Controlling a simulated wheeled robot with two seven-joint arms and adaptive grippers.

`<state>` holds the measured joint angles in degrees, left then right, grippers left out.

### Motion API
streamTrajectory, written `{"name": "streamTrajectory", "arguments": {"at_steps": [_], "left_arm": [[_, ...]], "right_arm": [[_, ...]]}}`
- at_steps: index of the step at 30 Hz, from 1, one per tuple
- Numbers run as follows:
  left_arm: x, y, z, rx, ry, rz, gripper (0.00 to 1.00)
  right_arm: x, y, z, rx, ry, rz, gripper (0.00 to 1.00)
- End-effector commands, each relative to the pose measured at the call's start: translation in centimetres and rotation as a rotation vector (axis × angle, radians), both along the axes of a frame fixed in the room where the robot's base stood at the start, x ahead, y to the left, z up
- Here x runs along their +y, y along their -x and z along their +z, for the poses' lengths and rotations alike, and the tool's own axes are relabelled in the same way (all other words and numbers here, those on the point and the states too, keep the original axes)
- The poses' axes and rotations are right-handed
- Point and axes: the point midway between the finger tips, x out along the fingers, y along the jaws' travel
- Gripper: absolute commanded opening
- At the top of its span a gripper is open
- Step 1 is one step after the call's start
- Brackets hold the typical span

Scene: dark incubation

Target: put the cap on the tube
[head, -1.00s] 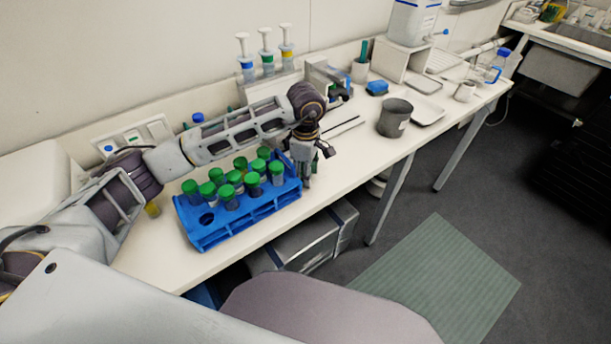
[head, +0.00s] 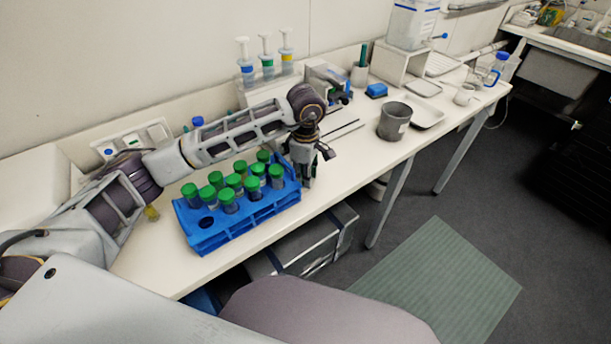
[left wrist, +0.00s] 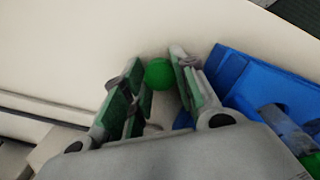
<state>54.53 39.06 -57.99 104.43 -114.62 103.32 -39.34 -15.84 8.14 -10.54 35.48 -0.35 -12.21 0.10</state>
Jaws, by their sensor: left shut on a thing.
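My left gripper (head: 306,184) points down just off the right end of the blue tube rack (head: 245,228). In the left wrist view its fingers (left wrist: 160,82) are shut on a round green cap (left wrist: 159,74), which shows between the fingertips over the pale bench. The fingers hide the cap in the head view. The rack holds several tubes with green caps (head: 229,194). A dark round opening (head: 207,222) shows at its front left; I cannot tell whether it is an open tube or an empty hole. The rack (left wrist: 232,75) is at the right in the left wrist view. My right gripper is not in view.
A grey cup (head: 394,122), a white tray (head: 429,113) and thin dark rods (head: 341,131) lie to the right on the bench. Dispensers with white tops (head: 265,57) stand behind my arm. The bench's front edge is close to the rack and gripper.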

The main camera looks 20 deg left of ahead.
Motion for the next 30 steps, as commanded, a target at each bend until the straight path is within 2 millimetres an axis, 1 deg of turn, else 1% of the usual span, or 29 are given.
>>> {"name": "streamTrajectory", "arguments": {"at_steps": [5, 11, 23, 25, 30], "left_arm": [[0.0, -0.1, 1.3, -0.003, 0.001, 0.0, 0.22], [0.0, -0.1, 4.0, -0.005, 0.0, -0.001, 0.22], [0.0, -0.1, 11.6, -0.005, 0.0, 0.0, 0.22], [0.0, -0.1, 12.9, -0.005, 0.0, 0.0, 0.22], [0.0, -0.1, 15.5, -0.004, 0.0, -0.001, 0.22]], "right_arm": [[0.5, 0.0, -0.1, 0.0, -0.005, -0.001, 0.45], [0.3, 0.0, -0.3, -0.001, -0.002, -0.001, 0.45], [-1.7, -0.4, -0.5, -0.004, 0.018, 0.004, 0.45], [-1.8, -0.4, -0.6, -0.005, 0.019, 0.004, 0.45], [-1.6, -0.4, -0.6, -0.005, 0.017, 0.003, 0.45]]}}
